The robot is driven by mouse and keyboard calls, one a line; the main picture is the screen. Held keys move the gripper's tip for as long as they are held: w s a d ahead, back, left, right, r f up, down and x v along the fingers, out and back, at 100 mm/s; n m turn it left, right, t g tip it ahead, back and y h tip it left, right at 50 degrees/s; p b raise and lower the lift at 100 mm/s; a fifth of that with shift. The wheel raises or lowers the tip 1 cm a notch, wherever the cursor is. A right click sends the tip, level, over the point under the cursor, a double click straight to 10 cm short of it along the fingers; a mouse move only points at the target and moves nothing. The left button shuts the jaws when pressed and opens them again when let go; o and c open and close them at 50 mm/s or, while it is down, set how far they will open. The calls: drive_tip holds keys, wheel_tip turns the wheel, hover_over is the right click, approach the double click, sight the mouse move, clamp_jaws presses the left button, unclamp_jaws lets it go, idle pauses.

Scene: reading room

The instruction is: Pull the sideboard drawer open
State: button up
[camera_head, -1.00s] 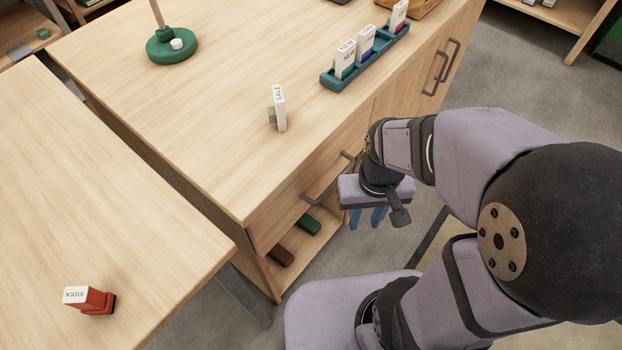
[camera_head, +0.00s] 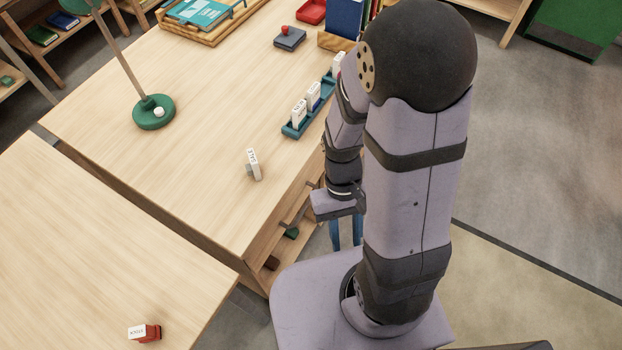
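The sideboard (camera_head: 200,130) is light wood, and its front faces right, toward my arm. Its drawer front (camera_head: 272,237) lies under the top's right edge and looks flush, with no gap visible. The grey bar drawer handle (camera_head: 297,208) sticks out from it; its upper end is close to my gripper and partly hard to see. My gripper (camera_head: 346,232) points down, right of the handle and apart from it. Its two blue fingers are spread with a gap and nothing between them. My arm hides the rest of the sideboard front.
On the sideboard top stand a SALE stamp (camera_head: 254,165), a blue-green rack (camera_head: 293,130) with labelled stamps, and a green lamp base (camera_head: 153,113). Below the drawer is an open shelf with a green item (camera_head: 291,233). A table (camera_head: 90,240) with a red stamp (camera_head: 146,333) stands left.

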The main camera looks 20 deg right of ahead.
drive_tip(key=s+d+r+n+g+p, duration=0.15)
drive_tip(key=s+r+p, duration=0.4)
drive_tip(key=p, duration=0.75)
drive_tip(key=w+f+m+t+p, duration=0.1)
drive_tip(key=w+f+m+t, duration=0.15)
drive_tip(key=w+f, duration=0.4)
drive_tip(key=w+a+m+t, duration=0.2)
drive_tip(key=w+m, duration=0.2)
drive_tip(key=w, duration=0.3)
drive_tip(key=w+a+m+t+y, duration=0.1)
drive_tip(key=w+a+m+t, duration=0.1)
drive_tip(key=w, duration=0.5)
drive_tip(key=shift+a+m+t+y, duration=0.15)
drive_tip(key=shift+m+t+y, duration=0.15)
drive_tip(key=shift+m+t, duration=0.5)
drive_tip(key=shift+w, duration=0.1)
drive_tip(key=s+d+x, duration=0.1)
drive_tip(key=x, duration=0.5)
drive_tip(key=shift+w+a+f+p, duration=0.35)
drive_tip(key=shift+w+a+f, duration=0.1)
drive_tip(key=shift+a+f, duration=0.1)
